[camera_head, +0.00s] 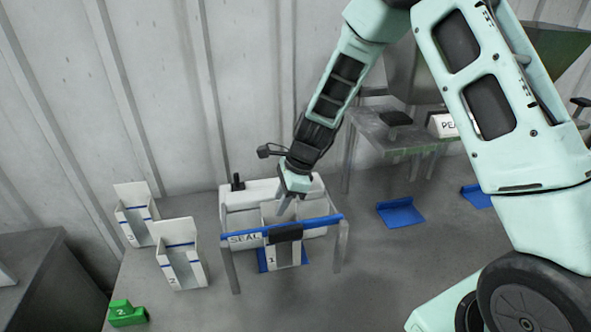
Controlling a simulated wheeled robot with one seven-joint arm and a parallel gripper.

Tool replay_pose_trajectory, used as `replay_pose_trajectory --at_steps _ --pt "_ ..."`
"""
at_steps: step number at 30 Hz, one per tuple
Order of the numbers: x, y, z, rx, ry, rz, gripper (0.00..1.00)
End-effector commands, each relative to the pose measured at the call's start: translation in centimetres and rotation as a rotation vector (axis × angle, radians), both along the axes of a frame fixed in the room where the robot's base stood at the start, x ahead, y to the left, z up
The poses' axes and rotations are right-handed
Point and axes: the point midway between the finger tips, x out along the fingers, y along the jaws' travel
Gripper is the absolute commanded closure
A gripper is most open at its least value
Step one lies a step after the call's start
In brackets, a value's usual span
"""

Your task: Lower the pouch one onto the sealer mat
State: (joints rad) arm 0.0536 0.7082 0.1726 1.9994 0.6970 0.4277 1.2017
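Pouch one (284,257), white and marked 1, is upright at the sealer (243,239), partly hidden behind its blue front bar and a dark block. The blue sealer mat (263,262) shows at both sides of the pouch's lower part. I cannot tell whether the pouch's bottom touches the mat. My gripper (286,207) points down at the pouch's upper edge, just behind the bar. The fingertips are small and overlap the pouch, so I cannot tell whether they grip it.
Pouches 2 (185,270) and 3 (133,228) stand to the left. A green block marked 2 (126,314) lies at the front left. Blue mats (400,213) lie to the right. The sealer's bar and legs stand close around pouch one.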

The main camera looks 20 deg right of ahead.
Motion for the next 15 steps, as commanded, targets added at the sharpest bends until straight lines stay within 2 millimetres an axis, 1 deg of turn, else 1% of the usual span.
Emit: replay_pose_trajectory --at_steps 1,3,15 --pt "0.3 -0.6 1.1 -0.004 -0.015 -0.005 0.72" --pt "0.3 -1.1 2.5 -0.003 -0.015 -0.004 0.72" --pt "-0.7 -4.5 10.8 -0.001 -0.009 -0.003 0.72"
